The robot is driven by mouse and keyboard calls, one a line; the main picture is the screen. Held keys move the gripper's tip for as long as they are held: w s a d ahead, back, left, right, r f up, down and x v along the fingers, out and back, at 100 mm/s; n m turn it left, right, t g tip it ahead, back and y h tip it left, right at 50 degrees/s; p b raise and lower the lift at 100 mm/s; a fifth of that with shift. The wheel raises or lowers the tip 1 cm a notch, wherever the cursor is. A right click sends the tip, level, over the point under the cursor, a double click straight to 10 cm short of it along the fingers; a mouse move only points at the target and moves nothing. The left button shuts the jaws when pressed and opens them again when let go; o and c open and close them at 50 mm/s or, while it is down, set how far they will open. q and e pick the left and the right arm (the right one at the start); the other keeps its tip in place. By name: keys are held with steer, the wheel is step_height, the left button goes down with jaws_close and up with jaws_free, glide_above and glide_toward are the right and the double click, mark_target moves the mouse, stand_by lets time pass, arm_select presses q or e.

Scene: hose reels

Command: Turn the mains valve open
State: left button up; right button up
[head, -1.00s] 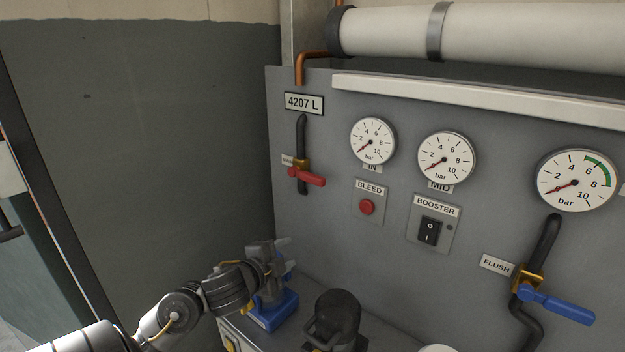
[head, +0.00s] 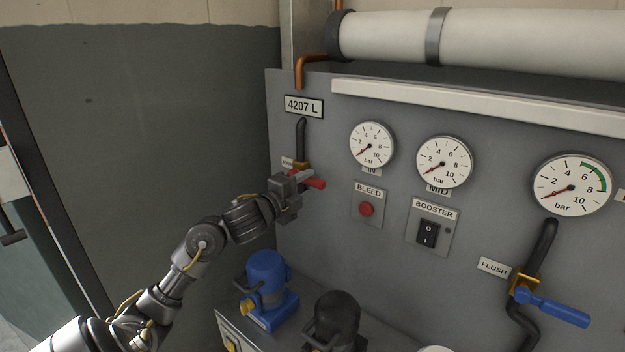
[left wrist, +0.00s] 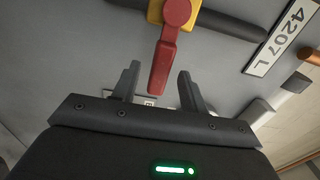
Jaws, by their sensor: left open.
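The mains valve has a red lever (head: 314,181) on a brass body on a dark vertical pipe, under the 4207 L plate (head: 304,106). In the head view my left gripper (head: 295,186) is at the lever and hides part of it. In the left wrist view the red lever (left wrist: 163,67) points toward the gripper, its end between the two open fingers (left wrist: 158,88). Gaps show on both sides of the lever, so the fingers look apart from it. The valve's small label is mostly hidden. My right gripper is in neither view.
Gauges (head: 372,145), a red bleed button (head: 366,209) and a booster switch (head: 429,234) sit right of the valve. A blue flush lever (head: 552,307) is at far right. A blue pump (head: 266,278) and a black one (head: 337,318) stand below.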

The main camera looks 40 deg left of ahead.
mark_target(310, 183)
arm_select(q)
steer(key=shift+w, duration=1.55)
jaws_close()
